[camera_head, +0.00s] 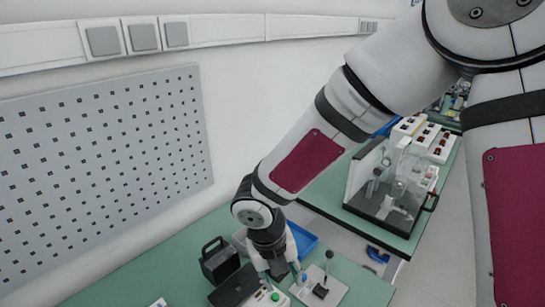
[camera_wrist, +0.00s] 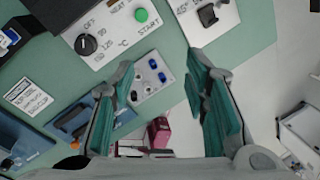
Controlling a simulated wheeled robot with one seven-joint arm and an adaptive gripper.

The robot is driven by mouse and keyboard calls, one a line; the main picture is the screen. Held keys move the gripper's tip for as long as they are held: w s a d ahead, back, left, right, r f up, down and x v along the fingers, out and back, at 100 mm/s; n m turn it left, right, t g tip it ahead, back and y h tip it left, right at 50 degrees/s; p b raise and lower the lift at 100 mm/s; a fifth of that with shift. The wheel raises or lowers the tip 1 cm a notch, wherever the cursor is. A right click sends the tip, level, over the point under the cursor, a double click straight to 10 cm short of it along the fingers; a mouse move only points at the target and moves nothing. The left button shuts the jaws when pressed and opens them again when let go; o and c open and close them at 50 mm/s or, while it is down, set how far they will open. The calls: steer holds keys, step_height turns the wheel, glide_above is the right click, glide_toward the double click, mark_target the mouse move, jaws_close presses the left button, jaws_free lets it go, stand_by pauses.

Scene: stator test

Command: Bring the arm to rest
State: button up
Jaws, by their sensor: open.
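My gripper (camera_head: 279,268) is at the end of my arm, low over the green bench in the head view. In the wrist view, its two teal-padded fingers (camera_wrist: 163,78) stand wide apart with nothing between them. My arm reaches down from the upper right of the head view. The fingertips are near a white control panel (camera_wrist: 112,32) with a black knob and a green START button. I cannot tell whether the fingers touch anything.
A white plate with a black switch (camera_head: 321,291) lies beside the gripper on the bench (camera_head: 362,288). A black handled box (camera_head: 220,262) and a blue tray (camera_head: 303,240) are close by. A clear-walled apparatus (camera_head: 392,190) stands on a farther bench. A perforated panel (camera_head: 100,170) hangs on the wall.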

steer(key=s+d+r+m+t+h, duration=0.1)
steer(key=s+d+r+m, duration=0.2)
steer(key=d+r+m, duration=1.35)
steer(key=s+r+m+t+y, duration=0.1)
steer(key=s+r+m, duration=0.3)
steer(key=m, duration=0.7)
steer(key=s+r+m+t+y, duration=0.2)
steer(key=s+r+m, duration=0.2)
steer(key=m, duration=0.8)
steer(key=shift+s+d, duration=0.4)
steer(key=shift+s, duration=0.6)
steer(key=shift+r, duration=0.1)
